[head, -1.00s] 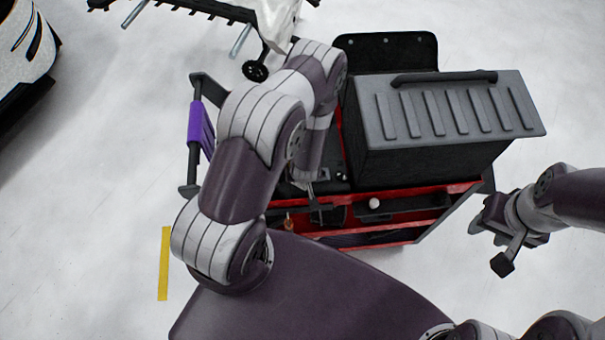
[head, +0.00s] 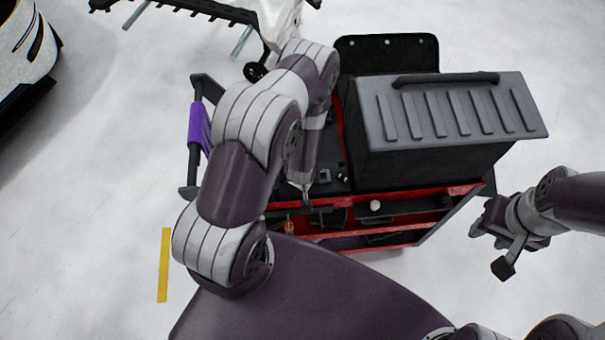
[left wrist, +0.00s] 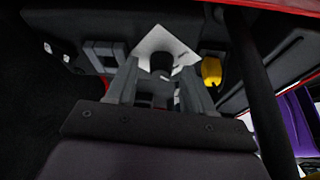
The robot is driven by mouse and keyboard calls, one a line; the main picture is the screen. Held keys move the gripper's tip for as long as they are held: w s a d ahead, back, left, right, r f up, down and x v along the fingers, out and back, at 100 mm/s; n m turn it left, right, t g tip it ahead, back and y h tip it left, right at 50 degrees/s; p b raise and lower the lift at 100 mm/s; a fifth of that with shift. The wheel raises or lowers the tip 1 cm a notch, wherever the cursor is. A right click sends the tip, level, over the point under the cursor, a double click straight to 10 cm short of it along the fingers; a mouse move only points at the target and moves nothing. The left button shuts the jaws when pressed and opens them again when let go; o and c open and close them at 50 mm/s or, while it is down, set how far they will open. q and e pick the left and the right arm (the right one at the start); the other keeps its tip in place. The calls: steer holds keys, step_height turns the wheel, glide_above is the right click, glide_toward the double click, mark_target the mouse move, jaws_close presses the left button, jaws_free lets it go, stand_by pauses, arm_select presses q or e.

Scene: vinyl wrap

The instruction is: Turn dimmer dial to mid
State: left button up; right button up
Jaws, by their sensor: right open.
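In the left wrist view, a pale square plate with a dark round knob (left wrist: 161,63), which looks like the dimmer dial, sits just ahead of my left gripper (left wrist: 160,75). Its two fingers stand apart, one on each side of the knob. I cannot tell whether they touch it, and no dial marking is readable. In the head view, my left gripper (head: 306,197) is small and low over the red-edged cart (head: 452,190), and the dial cannot be made out there. My right gripper (head: 497,222) is open and empty, right of the cart.
A black ribbed case (head: 440,115) stands on the cart. A purple-wrapped handle (head: 197,125) is on its left side. A yellow part (left wrist: 211,71) lies right of the plate in the left wrist view.

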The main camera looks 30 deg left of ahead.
arm_select(q)
steer(key=shift+s, duration=0.1)
steer(key=b+v, duration=0.1)
steer(key=v, duration=1.1)
steer(key=shift+r+b, duration=0.35)
steer(key=shift+d, duration=0.1)
